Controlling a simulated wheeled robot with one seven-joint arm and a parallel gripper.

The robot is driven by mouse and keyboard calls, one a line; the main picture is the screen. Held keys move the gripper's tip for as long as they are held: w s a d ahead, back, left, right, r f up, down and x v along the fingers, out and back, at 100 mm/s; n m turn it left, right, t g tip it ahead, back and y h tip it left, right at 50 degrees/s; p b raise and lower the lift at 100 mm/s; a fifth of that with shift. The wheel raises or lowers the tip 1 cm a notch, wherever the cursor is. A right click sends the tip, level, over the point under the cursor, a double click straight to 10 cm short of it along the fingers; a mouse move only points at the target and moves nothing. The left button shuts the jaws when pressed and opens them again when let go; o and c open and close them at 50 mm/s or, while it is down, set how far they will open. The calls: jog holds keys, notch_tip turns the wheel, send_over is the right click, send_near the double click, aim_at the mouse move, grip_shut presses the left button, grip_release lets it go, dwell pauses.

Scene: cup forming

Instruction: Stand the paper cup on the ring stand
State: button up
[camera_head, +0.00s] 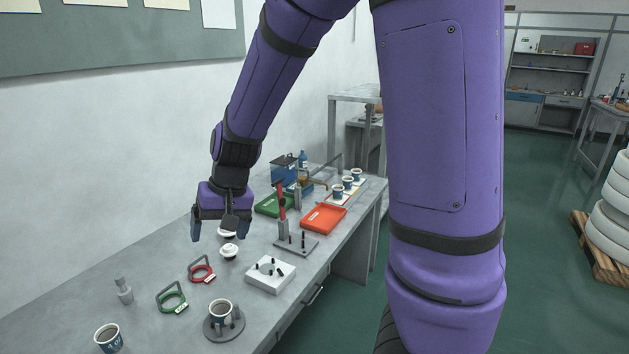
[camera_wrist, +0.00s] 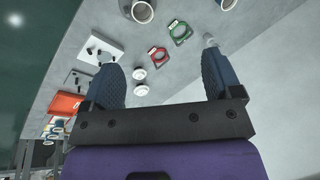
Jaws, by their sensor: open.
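A paper cup (camera_head: 221,309), white and dark blue with a dark inside, is upright at the round grey stand (camera_head: 212,334) with short posts, near the table's front edge. The cup also shows at the top of the wrist view (camera_wrist: 143,12). Whether it is fully seated is too small to tell. A second similar cup (camera_head: 108,339) stands upright on the bare table at lower left. My gripper (camera_head: 220,230) is open and empty, pointing down above the table, well behind and above both cups. Its two fingers show wide apart in the wrist view (camera_wrist: 162,65).
White lids (camera_head: 229,251), a white block with black pegs (camera_head: 270,274), a grey peg plate (camera_head: 296,245) and an orange tray (camera_head: 324,218) lie farther along.

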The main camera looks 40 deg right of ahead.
jog(key=s+d+r+n+t+h, duration=0.1)
jog(key=s+d+r, duration=0.2)
jog(key=s+r, duration=0.4)
jog(key=s+d+r+n+t+h, duration=0.1)
jog(key=s+d+r+t, duration=0.1)
jog(key=s+r, duration=0.6)
jog(key=s+d, duration=0.1)
jog(key=s, duration=0.5)
jog(key=shift+d+r+n+h, duration=0.25)
jog(key=shift+n+h, duration=0.15)
